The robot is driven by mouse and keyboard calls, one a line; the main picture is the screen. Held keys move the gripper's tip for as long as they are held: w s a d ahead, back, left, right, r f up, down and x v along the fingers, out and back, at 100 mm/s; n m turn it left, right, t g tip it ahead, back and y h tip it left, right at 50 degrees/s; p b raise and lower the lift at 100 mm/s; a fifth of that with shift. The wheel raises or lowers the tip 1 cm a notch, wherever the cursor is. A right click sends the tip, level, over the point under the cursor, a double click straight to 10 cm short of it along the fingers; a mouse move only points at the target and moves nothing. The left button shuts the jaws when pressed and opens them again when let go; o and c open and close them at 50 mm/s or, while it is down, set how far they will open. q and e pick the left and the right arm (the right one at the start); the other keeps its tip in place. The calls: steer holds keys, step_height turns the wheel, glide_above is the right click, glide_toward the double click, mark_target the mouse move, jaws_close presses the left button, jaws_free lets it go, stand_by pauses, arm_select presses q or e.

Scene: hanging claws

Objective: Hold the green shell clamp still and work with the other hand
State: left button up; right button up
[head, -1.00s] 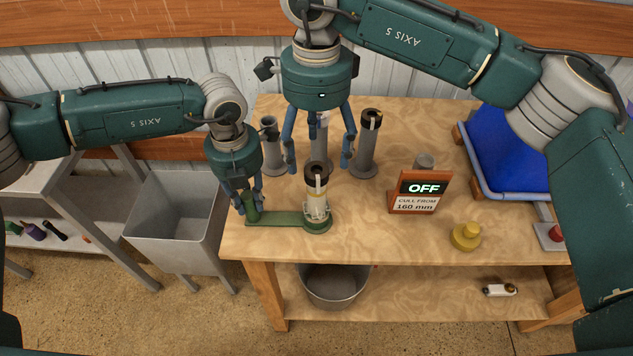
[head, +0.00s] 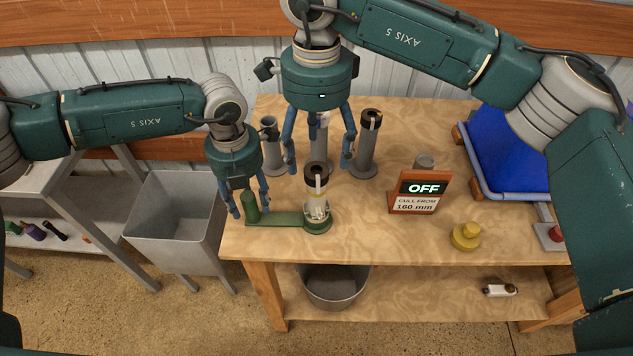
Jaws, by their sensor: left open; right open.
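The green shell clamp (head: 278,219) lies on the table near its left front edge. Its upright green handle (head: 251,207) is at the left end and its round cup (head: 318,226) at the right end. A pale cylinder with a dark ring top (head: 316,178) stands upright in the cup. My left gripper (head: 250,212) is open, with its fingers spread around the handle and apart from it as far as I can see. My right gripper (head: 318,165) is open above the table, behind the cylinder, in front of grey posts.
Grey posts (head: 367,150) stand at the back, one with a dark ring on top. An OFF sign reading "cull from 160 mm" (head: 415,196), a yellow knob (head: 466,236), a red button (head: 555,234) and a blue tray (head: 500,170) are to the right. A grey bin (head: 172,225) stands left of the table.

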arm_select(q)
step_height(320, 180, up, 12)
stand_by(0.5)
stand_by(0.3)
